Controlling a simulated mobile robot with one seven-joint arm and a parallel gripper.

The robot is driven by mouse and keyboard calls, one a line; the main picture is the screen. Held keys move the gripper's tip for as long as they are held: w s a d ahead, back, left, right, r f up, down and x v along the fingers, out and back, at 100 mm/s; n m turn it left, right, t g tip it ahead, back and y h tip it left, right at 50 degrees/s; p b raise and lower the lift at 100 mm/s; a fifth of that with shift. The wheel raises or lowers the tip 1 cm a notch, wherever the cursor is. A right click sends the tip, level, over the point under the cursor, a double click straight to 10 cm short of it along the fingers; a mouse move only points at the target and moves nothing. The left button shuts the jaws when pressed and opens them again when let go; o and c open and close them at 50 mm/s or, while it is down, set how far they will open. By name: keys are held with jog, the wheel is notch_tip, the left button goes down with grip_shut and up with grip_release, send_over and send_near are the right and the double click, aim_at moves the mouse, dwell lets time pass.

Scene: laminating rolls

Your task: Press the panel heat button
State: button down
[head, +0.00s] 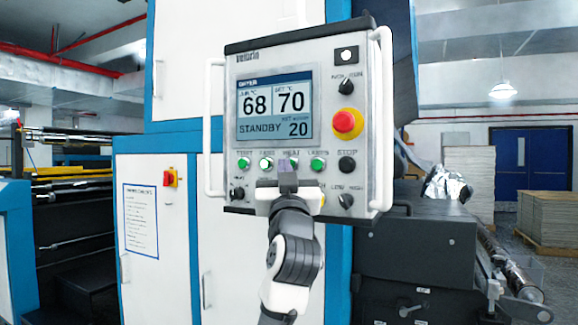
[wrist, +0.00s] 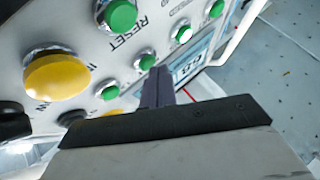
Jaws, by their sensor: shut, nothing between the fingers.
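The panel (head: 222,75) is a pale control box with a screen (head: 275,105) reading 68, 70 and STANDBY 20. Under the screen runs a row of buttons labelled TEST, FANS, HEAT, LAMPS and STOP. The green heat button (head: 293,163) is third from the left, partly behind my fingertips. In the wrist view the heat button (wrist: 145,62) is right by the fingertips. My gripper (head: 288,170) is shut and empty, pointing at the panel; it also shows in the wrist view (wrist: 160,72). I cannot tell whether its tips touch the button.
The fans button (head: 266,163) looks lit, and the lamps button (head: 317,163) is green. The black stop button (head: 347,164) and red emergency knob (head: 347,123) are to the right. White handles (head: 384,120) flank the panel. A yellow button (wrist: 57,75) shows in the wrist view.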

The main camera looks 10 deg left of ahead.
jog(key=shift+s+a, duration=0.15)
jog(key=shift+s, duration=0.3)
jog(key=shift+s, duration=0.1)
jog(key=s, duration=0.1)
jog(key=s+a, duration=0.1)
jog(key=s, duration=0.1)
jog(key=s+b, duration=0.1)
jog(key=shift+s+a, duration=0.3)
dwell(0.6)
